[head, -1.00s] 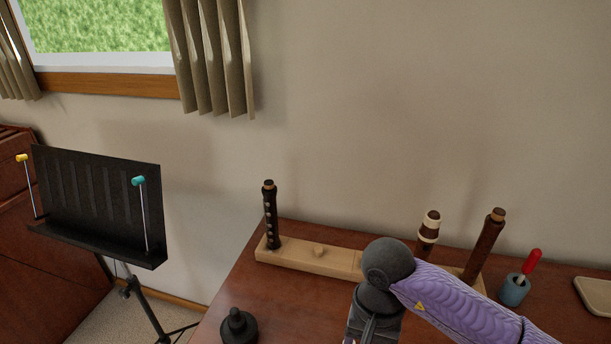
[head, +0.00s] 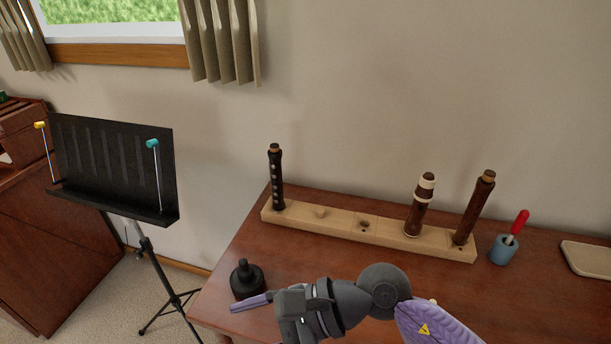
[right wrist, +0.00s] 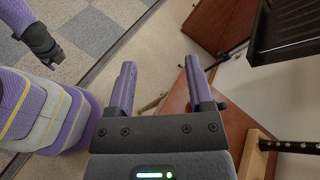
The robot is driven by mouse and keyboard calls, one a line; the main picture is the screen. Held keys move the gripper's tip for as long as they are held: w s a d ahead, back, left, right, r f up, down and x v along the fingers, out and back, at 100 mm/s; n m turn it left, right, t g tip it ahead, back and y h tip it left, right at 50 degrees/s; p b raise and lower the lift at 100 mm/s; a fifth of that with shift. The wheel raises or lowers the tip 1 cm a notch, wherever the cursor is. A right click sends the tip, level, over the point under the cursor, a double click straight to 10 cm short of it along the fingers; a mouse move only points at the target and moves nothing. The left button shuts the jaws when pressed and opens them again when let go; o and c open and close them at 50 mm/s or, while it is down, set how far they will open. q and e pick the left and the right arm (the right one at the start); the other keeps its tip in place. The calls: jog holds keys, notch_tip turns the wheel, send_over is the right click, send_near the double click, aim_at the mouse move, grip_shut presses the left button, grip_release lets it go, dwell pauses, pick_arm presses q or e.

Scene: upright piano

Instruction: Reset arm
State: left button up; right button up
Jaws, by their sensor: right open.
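My right gripper (head: 240,306) is in the head view at the lower middle, pointing left at the table's front left edge. One purple finger shows there, just in front of the black knobbed piece (head: 246,279); I cannot tell whether they touch. In the right wrist view my right gripper (right wrist: 158,68) has its two purple fingers well apart, with nothing between them. My left gripper (right wrist: 45,48) shows as a small dark shape at the upper left of the right wrist view, over the floor; its jaws are too small to read. It is not in the head view.
A wooden stand (head: 385,232) on the brown table (head: 330,257) holds upright dark woodwind pieces. A blue cup (head: 503,251) with a red-handled tool and a pale tray (head: 590,259) are at right. A black music stand (head: 115,165) stands left of the table.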

notch_tip(320, 180, up, 9)
jog(key=w+m+t+y, duration=0.3)
jog(key=m+t+y, duration=0.4)
jog(key=m, duration=0.6)
jog(key=w+d+m+t+h, duration=0.4)
jog(key=d+m+t+h, duration=0.25)
jog(key=m+t, duration=0.7)
jog(key=d+f+m+g+h, duration=0.1)
jog(key=d+f+m+h, duration=0.3)
jog(key=d+m+h, duration=0.45)
jog(key=d+f+m+g+h, duration=0.1)
jog(key=d+f+m+h, duration=0.3)
jog(key=m, duration=0.8)
jog(key=s+d+f+m+g+h, duration=0.2)
jog(key=s+f+m+g, duration=1)
jog(key=s+f+g, duration=0.55)
jog(key=s+d+f+t, duration=0.1)
jog(key=s+f, duration=0.2)
jog(key=f, duration=0.5)
jog(key=s+f+t, duration=0.1)
jog(key=s+f, duration=0.1)
jog(key=f, duration=0.6)
jog(key=s+d+f+g, duration=0.1)
jog(key=s+d+f, duration=0.2)
jog(key=s+f, duration=0.6)
jog(key=shift+s+d+f, duration=0.15)
jog(key=shift+s+d, duration=0.25)
jog(key=shift+s, duration=1.8)
